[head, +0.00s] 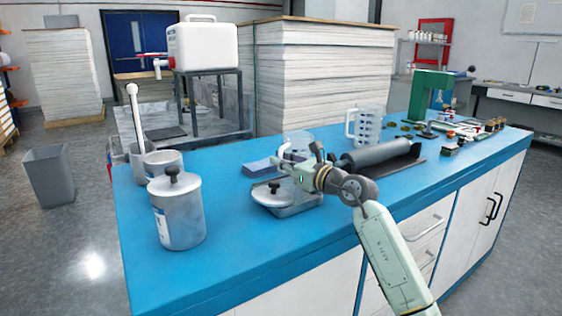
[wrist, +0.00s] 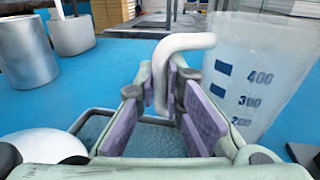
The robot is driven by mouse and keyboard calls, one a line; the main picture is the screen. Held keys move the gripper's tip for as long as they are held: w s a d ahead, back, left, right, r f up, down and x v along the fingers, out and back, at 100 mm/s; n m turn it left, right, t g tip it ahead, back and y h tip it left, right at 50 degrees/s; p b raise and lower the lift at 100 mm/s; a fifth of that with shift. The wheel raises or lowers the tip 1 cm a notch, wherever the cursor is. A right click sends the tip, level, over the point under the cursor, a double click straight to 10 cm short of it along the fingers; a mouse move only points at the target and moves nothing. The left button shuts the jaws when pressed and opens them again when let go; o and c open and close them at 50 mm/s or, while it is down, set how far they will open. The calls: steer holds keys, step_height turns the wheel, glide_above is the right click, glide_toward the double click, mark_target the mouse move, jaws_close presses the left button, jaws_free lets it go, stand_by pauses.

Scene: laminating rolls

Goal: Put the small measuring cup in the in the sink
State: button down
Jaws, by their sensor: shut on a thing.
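The small measuring cup (head: 298,140) is clear, with a white handle, and stands at the back of the blue counter in the head view. In the wrist view its clear wall (wrist: 255,75) with blue marks fills the right side. My gripper (head: 303,172) is shut on its white handle, which shows between the purple pads in the wrist view (wrist: 172,100). The cup looks upright; I cannot tell whether its base touches the counter. A grey metal basin-like surface (head: 200,128) lies beyond the counter, below the white jug; I cannot tell whether it is the sink.
A lidded metal can (head: 180,212) and an open pot (head: 163,165) are at left. The white jug (head: 203,45) stands on a frame.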

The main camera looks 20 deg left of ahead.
steer(key=shift+f, duration=0.2)
steer(key=c, duration=1.7)
jaws_free()
steer(key=shift+r, duration=0.1)
steer(key=shift+r, duration=0.2)
steer(key=b+v, duration=0.2)
steer(key=v, duration=1)
steer(key=shift+f, duration=0.1)
